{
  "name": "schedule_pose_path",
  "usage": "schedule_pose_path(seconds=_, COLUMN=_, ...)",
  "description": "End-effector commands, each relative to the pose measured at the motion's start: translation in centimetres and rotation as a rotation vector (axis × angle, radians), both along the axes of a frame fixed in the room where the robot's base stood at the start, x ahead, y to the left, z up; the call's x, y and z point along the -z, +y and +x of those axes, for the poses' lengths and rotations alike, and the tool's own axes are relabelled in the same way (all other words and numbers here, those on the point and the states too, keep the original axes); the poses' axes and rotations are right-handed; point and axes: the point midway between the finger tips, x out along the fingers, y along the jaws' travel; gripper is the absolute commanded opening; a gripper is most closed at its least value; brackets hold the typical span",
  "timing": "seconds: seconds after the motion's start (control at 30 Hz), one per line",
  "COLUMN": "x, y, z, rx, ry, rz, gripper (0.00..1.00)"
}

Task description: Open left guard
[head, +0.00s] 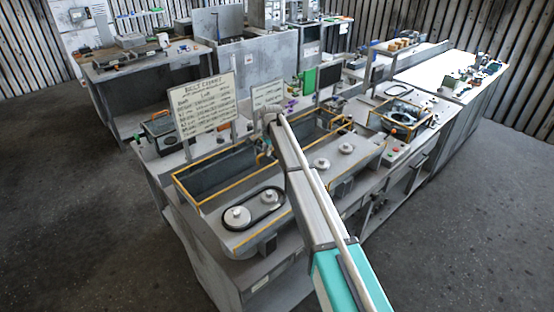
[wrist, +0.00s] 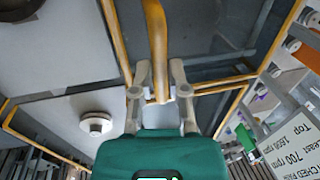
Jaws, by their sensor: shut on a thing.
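The left guard (head: 215,172) is a grey box-like cover with yellow edges, at the left of the bench in the head view. It stands tilted back behind two pale pulleys (head: 238,215) and a black belt, which show uncovered. My gripper (wrist: 160,97) is shut on a yellow bar (wrist: 157,45) in the wrist view. In the head view the gripper is at the guard's right end, and my arm partly hides it. A dark panel with yellow edging lies behind the bar in the wrist view, where a pulley (wrist: 95,123) also shows.
A second yellow-edged guard (head: 345,127) with two pulleys (head: 322,163) stands just right of my arm. A "Belt change" sign (head: 203,104) and a smaller sign (head: 268,94) rise behind. Another yellow-framed unit (head: 402,118) is farther right. Floor in front left is clear.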

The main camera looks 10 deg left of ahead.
Motion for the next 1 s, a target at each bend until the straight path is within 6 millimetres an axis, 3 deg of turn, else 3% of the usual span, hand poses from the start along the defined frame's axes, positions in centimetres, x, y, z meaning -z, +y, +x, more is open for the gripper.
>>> schedule_pose_path(seconds=0.03, x=0.0, y=0.8, z=1.2, rx=0.001, ry=-0.005, rz=-0.003, gripper=0.00)
schedule_pose_path(seconds=0.13, x=0.0, y=1.8, z=1.9, rx=0.001, ry=-0.006, rz=-0.003, gripper=0.00)
schedule_pose_path(seconds=0.6, x=-0.1, y=2.6, z=2.4, rx=0.002, ry=-0.007, rz=0.001, gripper=0.00)
schedule_pose_path(seconds=0.63, x=-0.1, y=2.6, z=2.4, rx=0.002, ry=-0.007, rz=0.001, gripper=0.23)
schedule_pose_path(seconds=0.8, x=-0.1, y=2.6, z=2.3, rx=0.002, ry=-0.005, rz=0.000, gripper=0.54)
schedule_pose_path(seconds=1.0, x=0.0, y=2.5, z=2.2, rx=0.002, ry=-0.003, rz=0.000, gripper=0.54)
